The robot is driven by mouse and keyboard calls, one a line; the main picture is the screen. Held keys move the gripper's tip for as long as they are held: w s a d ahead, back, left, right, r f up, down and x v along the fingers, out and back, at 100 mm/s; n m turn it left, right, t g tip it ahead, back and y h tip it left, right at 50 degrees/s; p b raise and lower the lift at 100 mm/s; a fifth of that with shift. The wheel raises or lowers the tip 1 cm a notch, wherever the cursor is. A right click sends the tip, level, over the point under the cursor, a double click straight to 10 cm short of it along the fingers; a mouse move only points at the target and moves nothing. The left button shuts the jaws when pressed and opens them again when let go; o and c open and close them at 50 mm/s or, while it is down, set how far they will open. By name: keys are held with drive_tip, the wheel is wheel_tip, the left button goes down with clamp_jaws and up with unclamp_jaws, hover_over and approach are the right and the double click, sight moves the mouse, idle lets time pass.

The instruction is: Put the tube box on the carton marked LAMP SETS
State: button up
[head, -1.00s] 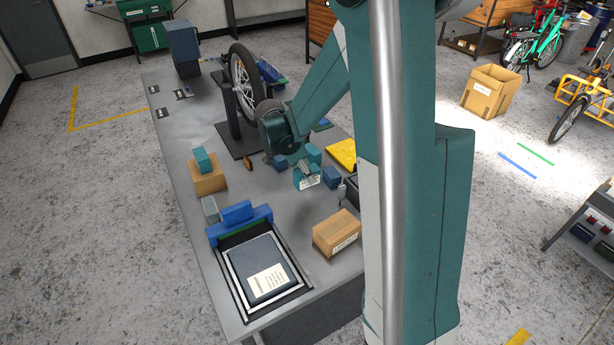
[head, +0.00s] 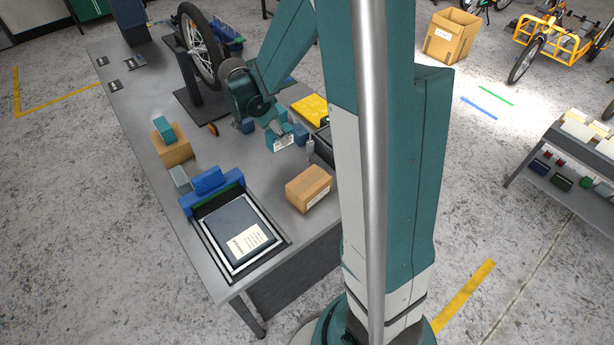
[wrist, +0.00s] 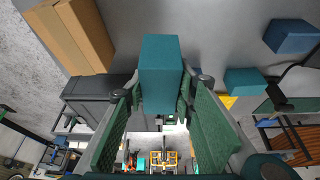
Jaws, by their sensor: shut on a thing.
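My gripper (head: 277,130) is shut on a teal box with a white label (head: 284,143), which I take to be the tube box. In the wrist view the teal box (wrist: 160,75) sits between the two green finger pads. A brown carton with a white label (head: 309,188) stands on the workbench, nearer the front edge than my gripper. Its print is too small to read. A carton corner also shows at the upper left of the wrist view (wrist: 75,35). Whether the held box touches the bench is hard to tell.
Another brown carton (head: 173,152) has a teal box (head: 163,129) on it. Blue and teal boxes and a yellow packet (head: 309,110) lie near my gripper. A framed tray (head: 280,243) holds a dark box. A wheel stand (head: 200,105) stands behind.

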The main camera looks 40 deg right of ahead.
drive_tip(key=s+r+p, duration=0.2)
drive_tip(key=s+r, duration=0.1)
drive_tip(key=s, duration=0.5)
drive_tip(key=s+r+p, duration=0.2)
drive_tip(key=s+r, duration=0.1)
drive_tip(key=s, duration=0.5)
drive_tip(key=shift+s+r, duration=0.2)
drive_tip(key=shift+f, duration=0.15)
approach(314, 178)
drive_tip(key=shift+s+d+f, duration=0.1)
drive_tip(key=shift+s+d, duration=0.05)
drive_tip(key=shift+d, duration=0.6)
drive_tip(key=shift+f, duration=0.1)
drive_tip(key=shift+f+b, duration=0.35)
drive_tip(key=shift+f, duration=1.4)
drive_tip(key=shift+f, duration=0.2)
drive_tip(key=o, duration=1)
drive_tip(key=shift+c, duration=0.2)
